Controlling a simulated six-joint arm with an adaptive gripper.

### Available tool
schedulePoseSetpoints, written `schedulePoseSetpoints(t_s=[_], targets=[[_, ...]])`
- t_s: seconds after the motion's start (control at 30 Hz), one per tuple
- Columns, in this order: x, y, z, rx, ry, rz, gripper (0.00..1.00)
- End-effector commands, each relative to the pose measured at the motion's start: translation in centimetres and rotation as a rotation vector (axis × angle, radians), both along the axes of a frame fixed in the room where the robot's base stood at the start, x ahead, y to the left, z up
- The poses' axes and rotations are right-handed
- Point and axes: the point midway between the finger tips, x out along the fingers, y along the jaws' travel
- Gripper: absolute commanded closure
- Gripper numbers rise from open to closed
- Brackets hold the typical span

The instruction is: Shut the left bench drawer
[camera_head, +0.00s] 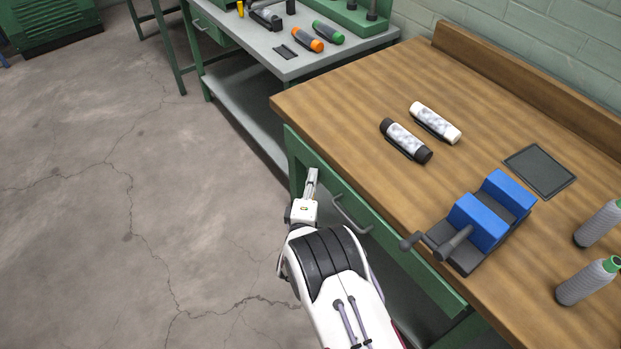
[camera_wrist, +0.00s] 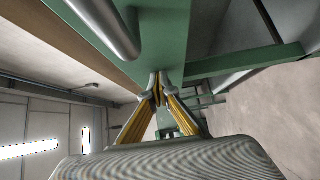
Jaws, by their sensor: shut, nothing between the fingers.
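The bench drawer has a green front (camera_head: 336,188) under the wooden bench top, with a grey bar handle (camera_head: 350,215). The front looks about flush with the bench's green frame, but I cannot tell if a small gap remains. My gripper (camera_head: 311,177) is shut and empty, just left of the handle, close to the green front. In the wrist view the closed fingertips (camera_wrist: 160,80) are near a green panel (camera_wrist: 165,40), and the handle bar (camera_wrist: 108,25) runs at the upper left. Whether the fingertips touch the panel is unclear.
The wooden bench top (camera_head: 370,80) holds two bottle-like cylinders (camera_head: 407,140), a blue vise (camera_head: 485,220), a dark pad (camera_head: 540,170) and grey spools (camera_head: 588,280). A second green bench (camera_head: 270,50) stands behind. The concrete floor (camera_head: 130,200) at left is clear.

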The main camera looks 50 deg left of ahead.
Motion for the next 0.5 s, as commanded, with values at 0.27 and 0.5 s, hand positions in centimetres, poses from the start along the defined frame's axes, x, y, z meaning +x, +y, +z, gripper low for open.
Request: schedulePoseSetpoints(t_s=[0.27, 0.5], targets=[[3.6, -0.1, 0.0, 0.001, -0.001, -0.004, 1.00], [4.3, -0.1, 0.1, 0.002, -0.001, -0.007, 1.00]])
